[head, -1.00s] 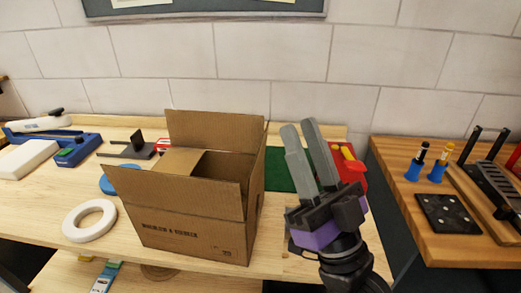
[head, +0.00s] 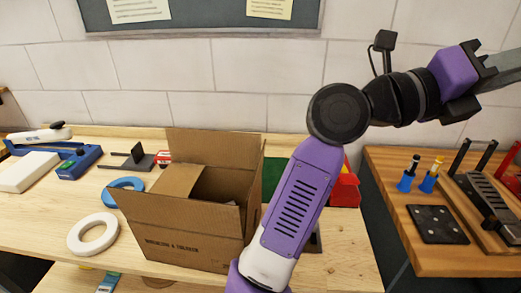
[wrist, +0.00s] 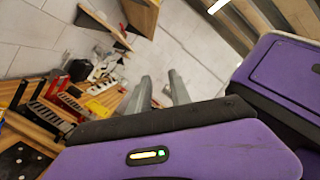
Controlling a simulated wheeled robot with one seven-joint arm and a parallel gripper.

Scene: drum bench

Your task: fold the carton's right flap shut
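The brown carton (head: 185,238) stands on the wooden bench in the head view. Its back flap (head: 215,148) stands up, its front flap (head: 180,210) leans outward, and its left flap (head: 176,184) slants inward over part of the opening. The right flap (head: 256,176) looks raised, seen nearly edge-on; my arm hides part of that side. My gripper is at the far right of the head view, high above the right-hand bench and well away from the carton, its fingers cut by the edge. In the wrist view its fingers (wrist: 160,86) are apart with nothing between them.
A white ring (head: 93,234) and a blue ring (head: 127,184) lie left of the carton. A red bin (head: 345,188) stands behind my arm. The right bench holds blue-based tools (head: 407,178), a black plate (head: 437,224) and a rack (head: 493,190). A gap separates the benches.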

